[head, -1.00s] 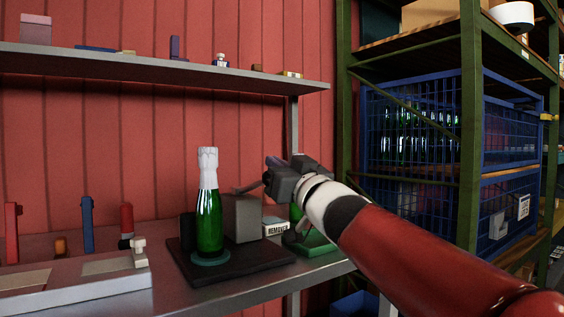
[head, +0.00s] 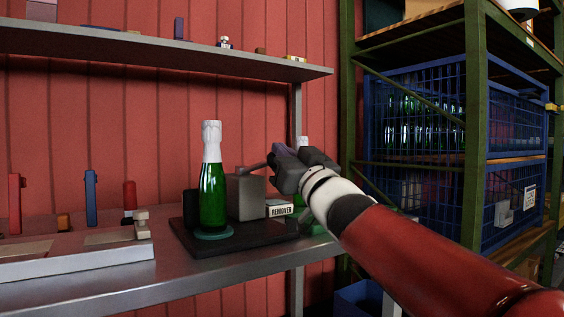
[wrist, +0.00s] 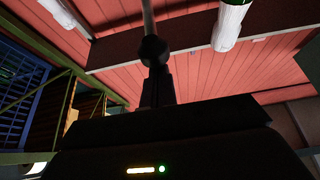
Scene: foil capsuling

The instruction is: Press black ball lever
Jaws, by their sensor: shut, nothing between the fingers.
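A green bottle with a white foil top (head: 212,190) stands upright on a round pad on a dark base (head: 235,240). A grey block (head: 246,196) stands behind it, with a thin lever (head: 254,167) reaching toward my gripper (head: 277,163). In the wrist view the lever's black ball (wrist: 153,50) sits at the end of a grey rod, just beyond the tips of my shut gripper (wrist: 157,78). I cannot tell whether they touch. The white bottle top (wrist: 229,25) shows at the upper right there.
A second foil-topped bottle (head: 302,143) is mostly hidden behind my gripper, near a box labelled REMOVER (head: 281,211). A tray (head: 75,257) and upright tools (head: 91,198) stand at left. A shelf (head: 150,46) runs above; a blue cage rack (head: 430,140) is at right.

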